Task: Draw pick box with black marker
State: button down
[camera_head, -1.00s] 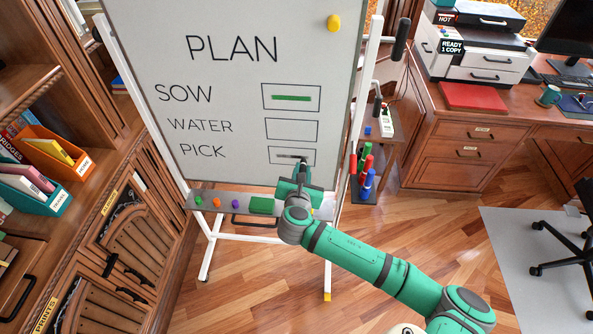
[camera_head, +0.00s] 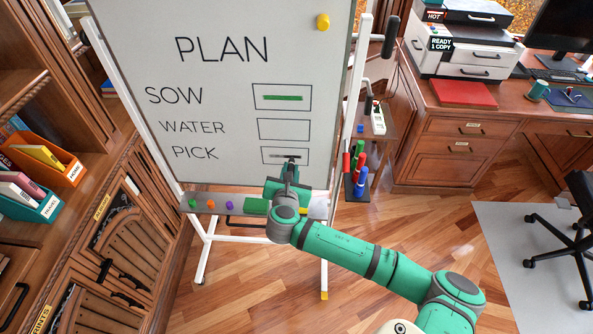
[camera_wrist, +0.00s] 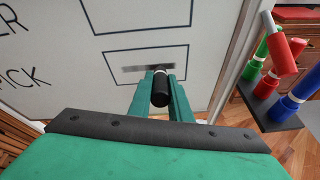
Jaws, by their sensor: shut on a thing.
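The whiteboard (camera_head: 215,105) carries the PLAN list. The pick box (camera_head: 303,155) is the lowest box, and in the wrist view (camera_wrist: 188,58) its outline surrounds a dark stroke (camera_wrist: 138,68). That stroke (camera_head: 280,156) runs sideways across the box in the head view. My gripper (camera_head: 291,166) is in front of the box's lower part. In the wrist view my gripper (camera_wrist: 160,95) is shut on the black marker (camera_wrist: 160,90), which points at the board by the stroke's right part. Its tip is hidden, so I cannot tell whether it touches.
The sow box (camera_head: 282,97) holds a green stroke; the water box (camera_head: 284,129) is empty. A board tray (camera_head: 219,206) with coloured magnets and a green eraser (camera_head: 256,206) lies below. Red, green and blue markers (camera_head: 361,178) stand at the right. A yellow magnet (camera_head: 323,21) is high up.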

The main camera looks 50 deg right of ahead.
jog(key=w+a, duration=0.5)
jog(key=w, duration=0.1)
jog(key=shift+w+a, duration=0.25)
jog(key=shift+a, duration=0.05)
dwell(0.8)
jog(key=s+a, duration=0.4)
jog(key=shift+a, duration=0.3)
dwell(0.4)
jog(key=shift+s+a, duration=0.95)
jog(key=shift+a, duration=0.15)
jog(key=shift+w+d, duration=0.1)
jog(key=shift+w, duration=0.05)
jog(key=w+d, duration=0.4)
jog(key=d, duration=0.1)
jog(key=shift+w, duration=0.2)
dwell(0.3)
